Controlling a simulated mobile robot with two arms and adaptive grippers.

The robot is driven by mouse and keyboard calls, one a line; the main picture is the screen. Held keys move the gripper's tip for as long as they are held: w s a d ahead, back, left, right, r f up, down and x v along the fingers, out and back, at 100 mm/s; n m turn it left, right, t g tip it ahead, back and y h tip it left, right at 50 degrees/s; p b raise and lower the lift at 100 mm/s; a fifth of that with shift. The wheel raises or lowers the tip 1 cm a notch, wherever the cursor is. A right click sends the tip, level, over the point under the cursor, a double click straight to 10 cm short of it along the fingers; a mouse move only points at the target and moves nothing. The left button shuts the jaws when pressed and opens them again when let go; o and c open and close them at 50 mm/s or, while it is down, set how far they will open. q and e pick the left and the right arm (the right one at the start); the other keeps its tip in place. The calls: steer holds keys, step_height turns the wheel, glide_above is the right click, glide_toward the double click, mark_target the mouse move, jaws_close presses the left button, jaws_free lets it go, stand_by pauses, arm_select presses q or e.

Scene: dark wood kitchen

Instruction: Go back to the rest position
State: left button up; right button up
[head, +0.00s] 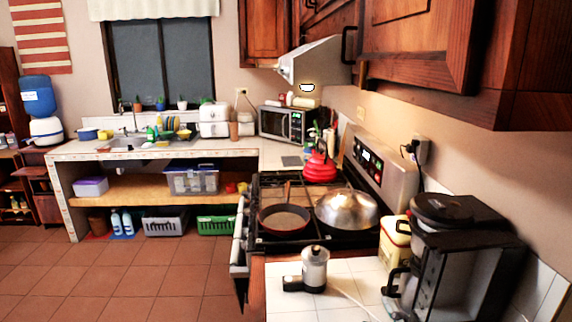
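Neither of my grippers shows in the head view, and no part of my arms is visible. The view is of the kitchen from in front of the right-hand counter. A small silver pot-like appliance (314,268) with a black handle stands upright on the white-tiled counter (345,300). A pan (284,218) and a large domed silver lid (346,209) sit on the stove (300,238), with a red kettle (320,165) behind them.
A black coffee maker (460,250) stands at the lower right, beside a yellow canister (394,240). Dark wood cabinets (420,45) hang above at the right. A long counter (190,148) with a microwave (284,124) runs along the back. The tiled floor (130,280) at the left is clear.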

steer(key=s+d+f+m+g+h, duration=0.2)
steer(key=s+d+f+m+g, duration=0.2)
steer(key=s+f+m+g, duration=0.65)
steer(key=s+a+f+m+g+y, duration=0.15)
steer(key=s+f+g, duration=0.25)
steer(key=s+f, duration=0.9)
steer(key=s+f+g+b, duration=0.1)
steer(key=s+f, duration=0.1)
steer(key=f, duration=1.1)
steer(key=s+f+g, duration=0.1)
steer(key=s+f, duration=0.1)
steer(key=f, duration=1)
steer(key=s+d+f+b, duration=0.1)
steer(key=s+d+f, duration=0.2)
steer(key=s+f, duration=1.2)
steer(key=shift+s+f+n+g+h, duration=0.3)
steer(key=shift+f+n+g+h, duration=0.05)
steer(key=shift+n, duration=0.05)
